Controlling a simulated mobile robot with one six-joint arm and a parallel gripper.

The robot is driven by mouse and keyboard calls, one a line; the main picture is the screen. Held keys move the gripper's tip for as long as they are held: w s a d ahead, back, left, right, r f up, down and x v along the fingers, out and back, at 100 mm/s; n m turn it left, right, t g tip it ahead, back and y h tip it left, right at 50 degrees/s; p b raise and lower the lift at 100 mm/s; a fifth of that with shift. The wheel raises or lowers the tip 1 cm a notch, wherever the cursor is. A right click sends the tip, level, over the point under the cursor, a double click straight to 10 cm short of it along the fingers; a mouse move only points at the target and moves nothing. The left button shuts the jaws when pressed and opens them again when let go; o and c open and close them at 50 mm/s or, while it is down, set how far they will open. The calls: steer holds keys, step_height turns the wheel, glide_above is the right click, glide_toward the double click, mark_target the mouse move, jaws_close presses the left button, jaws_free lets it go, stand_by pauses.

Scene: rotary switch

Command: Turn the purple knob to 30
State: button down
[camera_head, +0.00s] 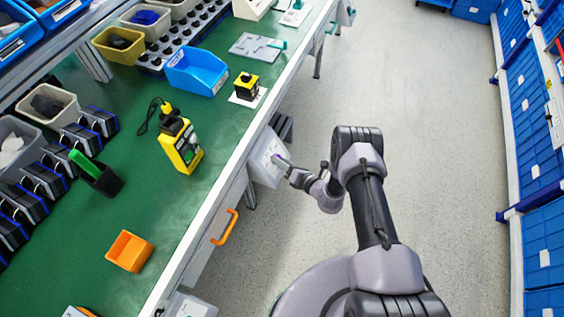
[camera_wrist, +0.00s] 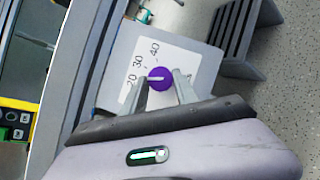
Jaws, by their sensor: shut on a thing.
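The purple knob (camera_wrist: 160,73) sits on a white dial plate (camera_wrist: 178,57) fixed to a grey box. The dial shows 20, 30 and 40 around the knob's left and upper side. A white mark on the knob points left, roughly towards 20; its exact reading is hard to tell. My gripper (camera_wrist: 162,84) is shut on the knob, one finger on each side. In the head view the box (camera_head: 265,165) hangs at the bench's right edge, and my gripper (camera_head: 284,163) reaches it from the right, mostly covering the knob.
The green bench (camera_head: 105,225) carries a blue bin (camera_head: 197,70), a yellow device (camera_head: 181,145), a yellow-black button box (camera_head: 247,85) and an orange bin (camera_head: 129,251). An orange handle (camera_head: 225,227) sticks out below the bench edge. The floor to the right is clear up to blue shelving (camera_head: 535,150).

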steer(key=m+h, duration=0.1)
steer(key=m, duration=0.2)
steer(key=shift+a+r+m+h, duration=0.15)
steer(key=shift+r+m+h, duration=0.05)
steer(key=shift+m+h, duration=0.2)
steer(key=shift+r+m+g+h, duration=0.15)
steer(key=shift+m+g+h, duration=0.5)
steer(key=shift+m, duration=1.05)
steer(key=c, duration=1)
jaws_free()
steer(key=shift+o, duration=0.2)
